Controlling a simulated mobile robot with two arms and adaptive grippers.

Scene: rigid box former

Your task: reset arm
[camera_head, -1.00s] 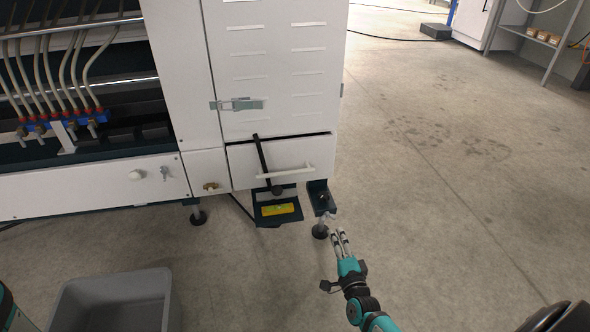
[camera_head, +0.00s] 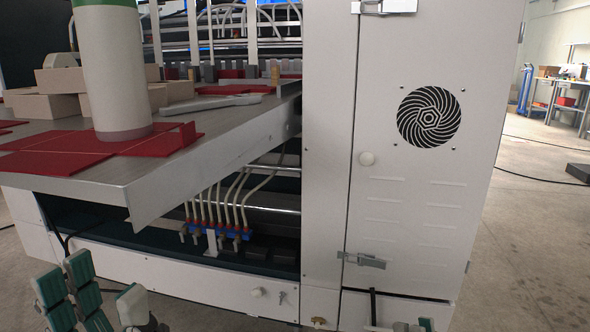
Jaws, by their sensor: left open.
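My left gripper (camera_head: 103,287) shows at the lower left, its green-and-grey fingers pointing up and spread apart, with nothing between them. It is in front of the machine's lower white panel, below the metal table. Only the tips of my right gripper (camera_head: 426,324) show at the bottom edge, in front of the machine's cabinet. The rest of it is cut off, so its opening cannot be told.
The metal table (camera_head: 240,128) juts out at the left, bearing cardboard boxes (camera_head: 60,104), red sheets and a pale cylinder (camera_head: 112,70). The white cabinet (camera_head: 425,190) with a round vent stands right of centre. Open floor (camera_head: 535,240) lies at the right.

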